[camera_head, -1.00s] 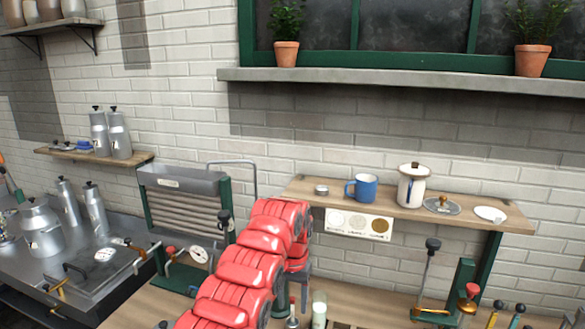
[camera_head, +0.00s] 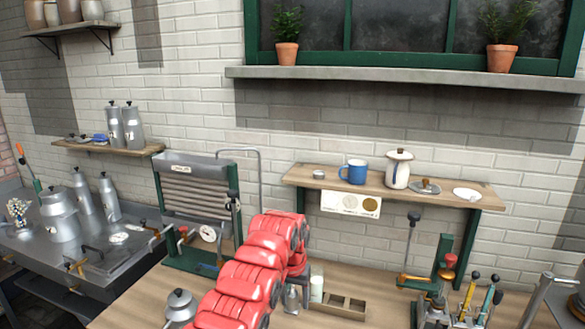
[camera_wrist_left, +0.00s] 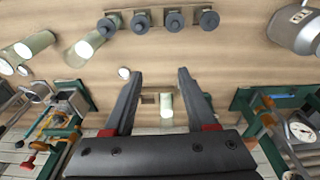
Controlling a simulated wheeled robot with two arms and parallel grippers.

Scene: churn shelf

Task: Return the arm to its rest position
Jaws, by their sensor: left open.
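My left arm, with red covers, rises from the bottom of the head view and bends down at its far end over the wooden bench (camera_head: 130,312). Its gripper is mostly hidden behind the arm there. In the left wrist view my left gripper (camera_wrist_left: 159,73) is open, with two dark fingers spread apart and nothing held. A small pale glass bottle (camera_wrist_left: 166,105) shows beyond and between the fingers, apart from them. It seems to be the white-filled bottle (camera_head: 317,288) beside the arm in the head view. My right gripper is not in view.
A small wooden tray (camera_head: 341,305) lies right of the bottle. A wall shelf (camera_head: 440,195) with a blue mug (camera_head: 354,172) and a white pot (camera_head: 398,170) is behind. A green-framed cooler (camera_head: 197,190) stands left; a green-framed device (camera_head: 444,262) stands right. Several dark-lidded jars (camera_wrist_left: 174,20) line the bench.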

